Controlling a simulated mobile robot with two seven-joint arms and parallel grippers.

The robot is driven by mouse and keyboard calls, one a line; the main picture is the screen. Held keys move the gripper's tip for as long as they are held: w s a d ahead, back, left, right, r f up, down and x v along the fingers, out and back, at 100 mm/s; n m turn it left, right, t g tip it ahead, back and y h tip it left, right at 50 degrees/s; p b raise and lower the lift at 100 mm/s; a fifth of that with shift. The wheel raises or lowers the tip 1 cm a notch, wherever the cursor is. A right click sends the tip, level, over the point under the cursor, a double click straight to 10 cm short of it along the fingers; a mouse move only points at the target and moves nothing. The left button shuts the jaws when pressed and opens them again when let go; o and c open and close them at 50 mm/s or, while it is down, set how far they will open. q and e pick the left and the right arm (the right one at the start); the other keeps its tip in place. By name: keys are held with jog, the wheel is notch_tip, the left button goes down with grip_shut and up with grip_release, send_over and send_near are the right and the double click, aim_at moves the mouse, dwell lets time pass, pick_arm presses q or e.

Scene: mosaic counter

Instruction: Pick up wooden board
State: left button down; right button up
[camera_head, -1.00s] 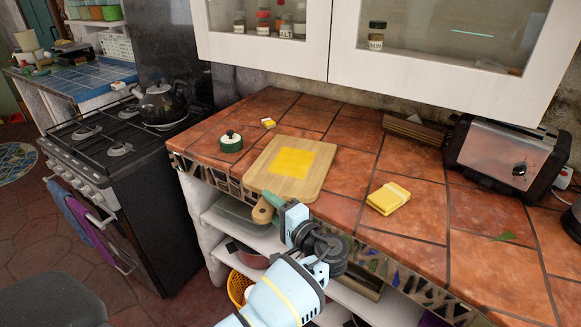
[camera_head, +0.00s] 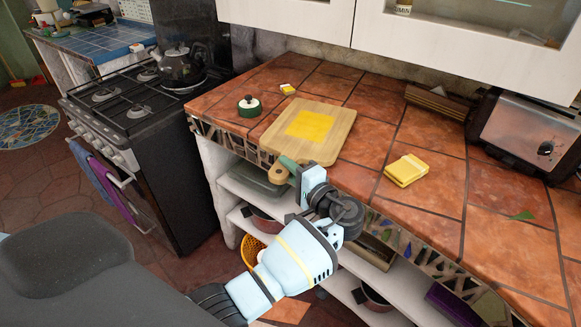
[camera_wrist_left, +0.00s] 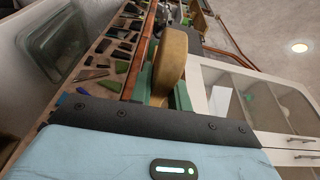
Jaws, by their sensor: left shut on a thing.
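The wooden board (camera_head: 328,117) lies flat on the tiled counter near its front edge, with a yellow square (camera_head: 312,125) on its upper face. Its handle (camera_head: 278,173) sticks out past the counter edge. My left gripper (camera_head: 290,170) is at the handle, coming from the front right, and is shut on it. In the left wrist view the handle (camera_wrist_left: 171,62) stands between the green fingers (camera_wrist_left: 160,90). My right gripper does not show.
A small green pot with a white lid (camera_head: 249,104) stands left of the board. A folded yellow cloth (camera_head: 406,170) lies to the right, and a toaster (camera_head: 528,135) stands farther right. A stove with a kettle (camera_head: 180,68) is at the left. White cupboards hang above the counter.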

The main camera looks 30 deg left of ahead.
pick_arm(q)
notch_tip(320, 180, up, 3)
jog(key=shift+s+d+f, duration=0.1)
jog(key=shift+s+f, duration=0.05)
jog(key=shift+f, duration=0.05)
jog(key=s+d, duration=0.3)
jog(key=s, duration=0.4)
jog(key=s+d+r, duration=0.1)
jog(key=s+d, duration=0.3)
jog(key=s, duration=0.3)
jog(key=shift+r, duration=0.15)
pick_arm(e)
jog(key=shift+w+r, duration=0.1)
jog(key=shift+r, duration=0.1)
pick_arm(q)
jog(key=shift+a, duration=0.15)
